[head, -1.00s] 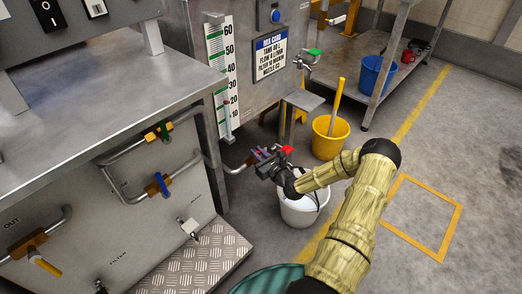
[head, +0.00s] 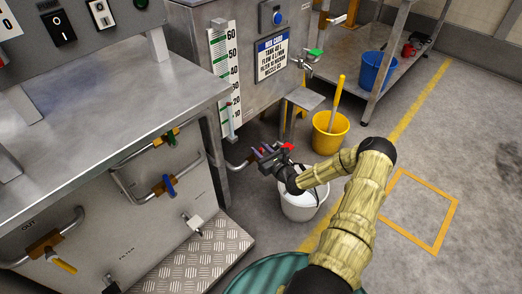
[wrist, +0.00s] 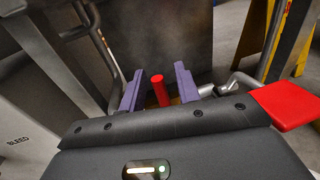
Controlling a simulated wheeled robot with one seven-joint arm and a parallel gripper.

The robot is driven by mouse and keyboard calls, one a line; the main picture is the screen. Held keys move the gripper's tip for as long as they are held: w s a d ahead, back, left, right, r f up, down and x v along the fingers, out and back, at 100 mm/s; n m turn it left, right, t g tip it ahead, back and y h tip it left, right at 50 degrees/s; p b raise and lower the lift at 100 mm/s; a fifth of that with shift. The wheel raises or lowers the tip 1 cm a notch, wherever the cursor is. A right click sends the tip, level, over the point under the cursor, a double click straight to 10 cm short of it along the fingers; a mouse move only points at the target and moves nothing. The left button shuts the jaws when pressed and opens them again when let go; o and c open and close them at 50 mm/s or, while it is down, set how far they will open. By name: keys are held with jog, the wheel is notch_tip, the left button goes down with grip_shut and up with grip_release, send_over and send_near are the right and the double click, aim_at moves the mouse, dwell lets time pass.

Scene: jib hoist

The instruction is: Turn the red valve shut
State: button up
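A red upright handle (wrist: 161,90) shows between the two purple fingers of my gripper (wrist: 158,88) in the wrist view. A narrow gap shows on each side of it, so the fingers stand open around or just short of it; I cannot tell how deep it sits. In the head view my gripper (head: 262,155) is at the pipe end low beside the tank, above the white bucket, and largely hides the valve. A flat red piece (wrist: 286,105) shows right of my gripper; I cannot tell what it belongs to.
The white bucket (head: 298,207) stands below my gripper. A yellow bucket (head: 329,137) stands behind it. The steel bench (head: 110,110) with blue (head: 164,186) and green (head: 165,137) valves is at left. Open floor (head: 480,150) lies at right.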

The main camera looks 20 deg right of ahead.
jog(key=p+v, duration=0.7)
jog(key=v, duration=1)
jog(key=shift+s, duration=0.2)
jog(key=shift+d+r, duration=0.1)
